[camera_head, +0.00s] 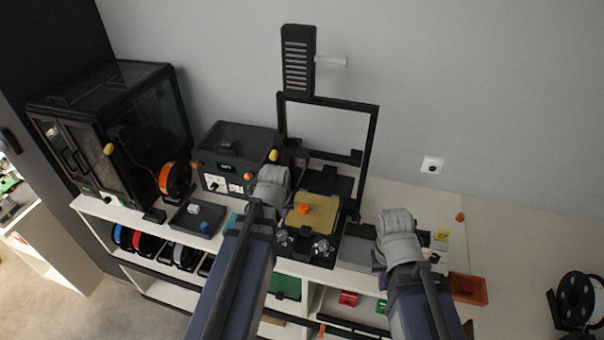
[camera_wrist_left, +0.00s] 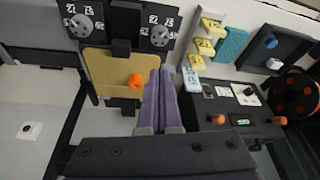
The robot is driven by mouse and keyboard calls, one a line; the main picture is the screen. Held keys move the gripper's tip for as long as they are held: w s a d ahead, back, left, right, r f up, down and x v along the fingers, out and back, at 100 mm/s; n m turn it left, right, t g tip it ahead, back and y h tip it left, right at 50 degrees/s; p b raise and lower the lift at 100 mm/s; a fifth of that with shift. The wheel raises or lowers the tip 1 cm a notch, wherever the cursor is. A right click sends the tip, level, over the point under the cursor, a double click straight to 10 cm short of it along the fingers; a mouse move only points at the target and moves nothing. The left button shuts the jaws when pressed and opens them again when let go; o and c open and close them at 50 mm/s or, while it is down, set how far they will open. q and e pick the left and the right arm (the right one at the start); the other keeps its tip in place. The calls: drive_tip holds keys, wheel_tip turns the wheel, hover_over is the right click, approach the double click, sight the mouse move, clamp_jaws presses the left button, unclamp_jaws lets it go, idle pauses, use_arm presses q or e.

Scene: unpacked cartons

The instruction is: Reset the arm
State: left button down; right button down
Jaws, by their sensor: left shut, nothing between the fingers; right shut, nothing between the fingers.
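My left gripper (camera_wrist_left: 160,75) is shut and empty in the left wrist view, its purple fingers together beside a small orange piece (camera_wrist_left: 136,81) on the printer's tan bed (camera_wrist_left: 100,85). In the head view my left wrist (camera_head: 270,185) is left of the same bed (camera_head: 322,222), where the orange piece (camera_head: 304,210) also shows. My left fingertips are hidden there. My right gripper (camera_head: 397,228) is right of the printer above the worktop. It is shut, with its fingers mostly hidden by the wrist.
The open-frame printer (camera_head: 372,145) stands between my arms at the back. A black enclosed printer (camera_head: 115,120) and a dark box (camera_head: 235,155) stand left. A grey tray (camera_head: 190,222) holds small pieces. An orange bin (camera_head: 468,289) is right.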

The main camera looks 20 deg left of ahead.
use_arm(q)
drive_tip(key=s+d+f+m+g+b, duration=0.2)
drive_tip(key=s+d+f+b, duration=0.3)
drive_tip(key=d, duration=0.5)
drive_tip(key=s+d+f+m+g+b, duration=0.2)
drive_tip(key=s+d+f+m+b, duration=0.2)
drive_tip(key=d, duration=0.5)
drive_tip(key=s+f+m, duration=0.1)
drive_tip(key=s+f, duration=0.1)
drive_tip(key=s, duration=0.1)
drive_tip(key=shift+s+d+b, duration=0.15)
drive_tip(key=shift+d+b, duration=0.2)
drive_tip(key=shift+d, duration=0.05)
